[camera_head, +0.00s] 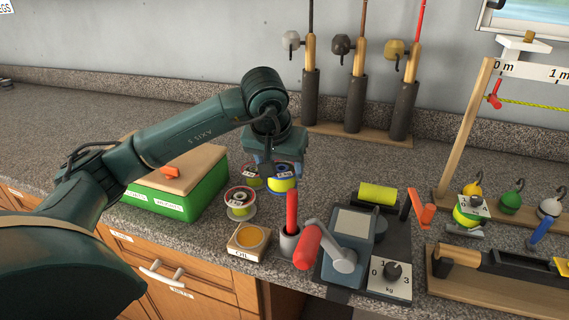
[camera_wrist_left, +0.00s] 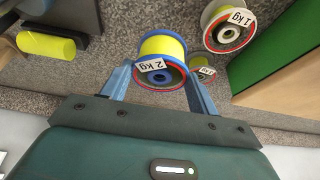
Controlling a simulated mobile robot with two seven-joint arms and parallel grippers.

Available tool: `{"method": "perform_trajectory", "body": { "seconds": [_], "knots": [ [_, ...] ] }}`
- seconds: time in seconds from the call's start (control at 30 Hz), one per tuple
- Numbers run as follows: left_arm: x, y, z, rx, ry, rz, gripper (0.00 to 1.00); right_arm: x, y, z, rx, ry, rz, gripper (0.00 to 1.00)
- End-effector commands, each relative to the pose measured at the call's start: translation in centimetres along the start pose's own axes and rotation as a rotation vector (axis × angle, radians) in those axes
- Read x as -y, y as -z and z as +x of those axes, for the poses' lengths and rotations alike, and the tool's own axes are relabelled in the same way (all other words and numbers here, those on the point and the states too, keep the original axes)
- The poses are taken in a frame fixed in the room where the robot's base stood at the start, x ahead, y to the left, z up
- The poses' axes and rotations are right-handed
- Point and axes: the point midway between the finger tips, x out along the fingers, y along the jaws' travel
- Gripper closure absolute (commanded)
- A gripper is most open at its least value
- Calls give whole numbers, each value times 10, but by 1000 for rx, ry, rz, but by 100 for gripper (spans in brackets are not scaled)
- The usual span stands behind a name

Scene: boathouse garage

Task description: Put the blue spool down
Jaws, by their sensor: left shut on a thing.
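The blue spool (camera_head: 283,186) has blue rims, yellow line and a red ring. In the left wrist view the blue spool (camera_wrist_left: 163,46) shows a "2 kg" label. My left gripper (camera_head: 277,165) is shut on it, with one blue-grey finger on each side, as the left wrist view shows (camera_wrist_left: 160,78). The arm hides part of the spool from the head view. I cannot tell whether its underside touches the counter. My right gripper is not in view.
A white spool (camera_head: 240,203) stands left of the blue one, and a dark-rimmed spool (camera_head: 250,178) is close beside it. A green box (camera_head: 190,192) is further left. Rod holders (camera_head: 357,105) stand behind.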

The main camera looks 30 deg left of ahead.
Motion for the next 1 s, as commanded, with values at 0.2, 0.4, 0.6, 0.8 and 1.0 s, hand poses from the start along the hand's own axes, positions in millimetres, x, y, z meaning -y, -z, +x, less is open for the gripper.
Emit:
{"method": "perform_trajectory", "body": {
  "seconds": [0.2, 0.4, 0.6, 0.8, 1.0],
  "knots": [
    [0, 0, 0, -1, 0, 0, 63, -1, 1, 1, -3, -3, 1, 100],
    [0, -3, 7, 0, 2, 0, 63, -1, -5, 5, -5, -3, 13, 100],
    [0, -10, 25, 0, 2, 0, 63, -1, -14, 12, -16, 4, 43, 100],
    [0, -18, 42, 0, 2, 0, 63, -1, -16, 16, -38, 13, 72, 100],
    [-1, -19, 47, -1, 1, 0, 63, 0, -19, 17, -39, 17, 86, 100]
  ]
}}
